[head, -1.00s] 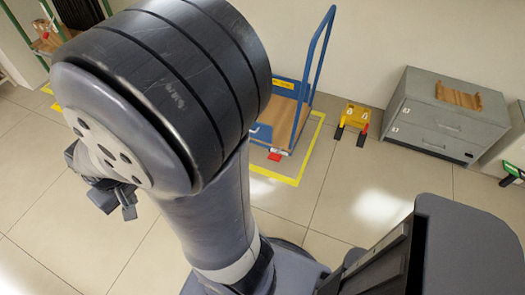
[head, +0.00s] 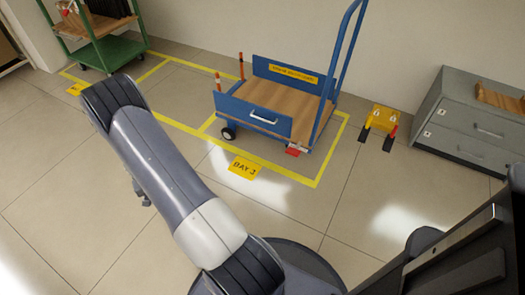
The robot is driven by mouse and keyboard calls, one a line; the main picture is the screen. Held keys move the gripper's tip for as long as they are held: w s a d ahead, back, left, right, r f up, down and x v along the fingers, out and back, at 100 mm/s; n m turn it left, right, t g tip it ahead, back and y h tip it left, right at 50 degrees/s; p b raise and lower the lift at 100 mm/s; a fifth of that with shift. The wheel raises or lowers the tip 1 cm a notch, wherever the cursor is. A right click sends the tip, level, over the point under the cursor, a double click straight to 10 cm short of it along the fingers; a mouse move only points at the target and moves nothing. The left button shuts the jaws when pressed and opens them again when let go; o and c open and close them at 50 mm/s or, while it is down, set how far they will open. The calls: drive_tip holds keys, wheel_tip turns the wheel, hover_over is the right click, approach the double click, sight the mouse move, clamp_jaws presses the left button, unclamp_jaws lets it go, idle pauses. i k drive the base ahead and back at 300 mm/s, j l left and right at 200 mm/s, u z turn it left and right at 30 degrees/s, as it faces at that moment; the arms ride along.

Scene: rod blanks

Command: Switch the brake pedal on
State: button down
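A blue trolley (head: 255,125) with a wooden deck stands inside a yellow floor outline in the head view. A small red pedal (head: 293,152), which looks like the brake pedal, sticks out low at its near right corner, close to the floor. Its exact tilt is too small to tell. My gripper (head: 146,199) shows only as a small dark bit beyond my arm, left of the trolley and well apart from the pedal. The rest of it is hidden behind my arm, and its opening cannot be seen.
A yellow unit (head: 384,119) with red and black parts sits on the floor right of the trolley. A grey drawer cabinet (head: 462,125) stands at the right wall. A green cart (head: 100,45) is at the back left. Floor before the BAY 3 label (head: 244,167) is clear.

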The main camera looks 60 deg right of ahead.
sight(291, 151)
drive_tip(key=z, duration=1.85)
drive_tip(key=i+l, duration=0.1)
drive_tip(key=i, duration=0.2)
drive_tip(key=i+l, duration=0.15)
drive_tip(key=i, duration=0.15)
